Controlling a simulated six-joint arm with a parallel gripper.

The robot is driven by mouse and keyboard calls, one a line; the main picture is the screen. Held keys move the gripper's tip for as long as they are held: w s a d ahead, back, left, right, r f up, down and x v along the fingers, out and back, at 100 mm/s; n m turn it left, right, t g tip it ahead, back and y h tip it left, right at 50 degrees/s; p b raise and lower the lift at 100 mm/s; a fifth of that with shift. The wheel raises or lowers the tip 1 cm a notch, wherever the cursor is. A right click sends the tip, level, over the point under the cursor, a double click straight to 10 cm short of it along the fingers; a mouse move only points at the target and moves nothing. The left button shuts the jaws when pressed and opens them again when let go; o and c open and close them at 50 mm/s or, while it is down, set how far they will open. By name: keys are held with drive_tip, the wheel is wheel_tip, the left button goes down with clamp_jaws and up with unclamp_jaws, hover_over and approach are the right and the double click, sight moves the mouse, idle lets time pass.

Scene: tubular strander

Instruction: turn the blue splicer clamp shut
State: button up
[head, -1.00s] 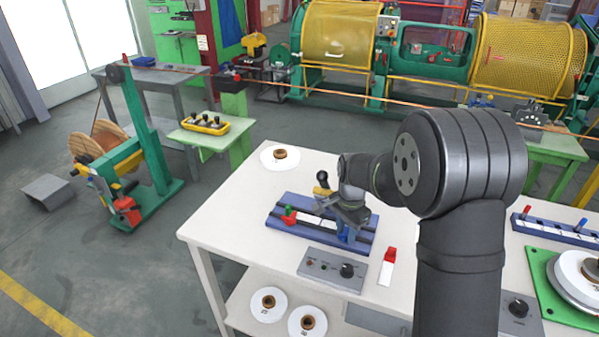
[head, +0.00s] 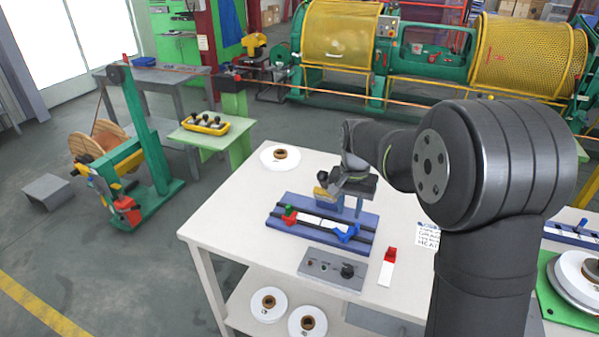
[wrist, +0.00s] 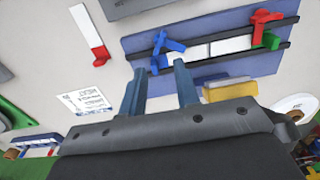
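The splicer base (head: 320,240) is a blue plate with dark rails on the white table. The blue splicer clamp (head: 346,233) sits at its right end; in the wrist view it (wrist: 165,46) shows a lever arm angled across the rail. I cannot tell whether the clamp is fully shut. A green and red clamp (head: 289,213) sits at the left end, with white strips (head: 318,222) between. My gripper (head: 357,208) is above and behind the blue clamp. In the wrist view its two fingers (wrist: 160,75) are apart and empty, with the clamp just beyond their tips.
A yellow piece (wrist: 230,90) stands behind the splicer, close to my gripper. In front are a grey control box (head: 333,270) and a red-and-white piece (head: 388,268). A paper note (head: 427,236) lies to the right. A white spool (head: 280,154) stands at the back left corner.

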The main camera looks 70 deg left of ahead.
wheel_tip(320, 180, up, 9)
wheel_tip(320, 180, down, 10)
drive_tip(key=s+a+n, duration=0.1)
drive_tip(key=s+n, duration=0.1)
drive_tip(key=n, duration=1.6)
wheel_tip(320, 180, up, 10)
drive_tip(key=s+a+m+y, duration=0.1)
drive_tip(key=s+a+m, duration=0.3)
drive_tip(key=s+a, duration=0.3)
drive_tip(key=shift+s+f+m, duration=0.3)
drive_tip(key=shift+s+f, duration=0.05)
drive_tip(key=shift+s, duration=0.35)
